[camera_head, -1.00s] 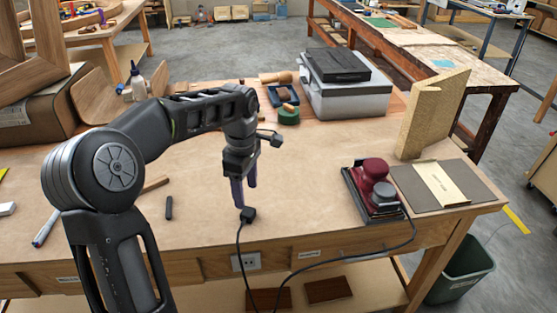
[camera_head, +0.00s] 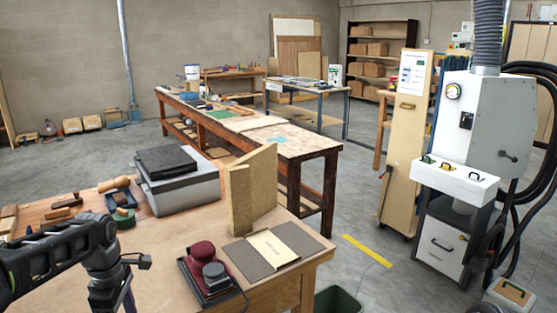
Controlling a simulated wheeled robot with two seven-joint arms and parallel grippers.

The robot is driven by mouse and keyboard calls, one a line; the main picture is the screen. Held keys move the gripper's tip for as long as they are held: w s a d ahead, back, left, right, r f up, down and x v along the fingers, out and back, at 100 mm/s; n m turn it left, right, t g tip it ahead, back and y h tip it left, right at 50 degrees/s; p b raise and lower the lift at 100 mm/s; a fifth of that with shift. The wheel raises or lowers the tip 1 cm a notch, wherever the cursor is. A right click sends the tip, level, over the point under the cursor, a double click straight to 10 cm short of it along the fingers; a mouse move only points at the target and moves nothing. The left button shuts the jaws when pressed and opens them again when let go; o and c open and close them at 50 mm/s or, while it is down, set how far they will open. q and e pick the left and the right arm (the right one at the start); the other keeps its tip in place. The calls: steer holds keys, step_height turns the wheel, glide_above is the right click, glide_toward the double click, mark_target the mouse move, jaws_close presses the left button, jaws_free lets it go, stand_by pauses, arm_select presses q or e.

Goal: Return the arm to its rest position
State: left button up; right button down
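My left arm comes in from the left edge over the workbench (camera_head: 160,270). Its wrist and the top of my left gripper (camera_head: 122,300) show at the bottom left. The fingertips run out of the bottom of the picture, so whether they are open or shut does not show. My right arm and gripper are not in view.
A red and black sander (camera_head: 207,270) lies on the bench right of my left gripper. Beyond are a grey case (camera_head: 180,188), a tan angled board (camera_head: 252,190) and a dark sheet (camera_head: 295,240). A white dust-extraction machine (camera_head: 485,130) stands at the right.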

arm_select(q)
steer(key=s+d+f+m+h, duration=0.2)
steer(key=d+f+m, duration=0.3)
steer(key=d+f, duration=0.55)
steer(key=s+d+f+m+h, duration=0.2)
steer(key=d+f+m, duration=0.3)
steer(key=d+f, duration=0.6)
steer(key=s+d+f+m, duration=0.3)
steer(key=s+f, duration=0.3)
steer(key=s, duration=0.3)
steer(key=s+d+f+m, duration=0.4)
steer(key=s+f, duration=0.2)
steer(key=s, duration=0.3)
steer(key=shift+d+f+m+t, duration=0.15)
steer(key=shift+f+m+t, duration=0.05)
steer(key=shift+m+t, duration=0.1)
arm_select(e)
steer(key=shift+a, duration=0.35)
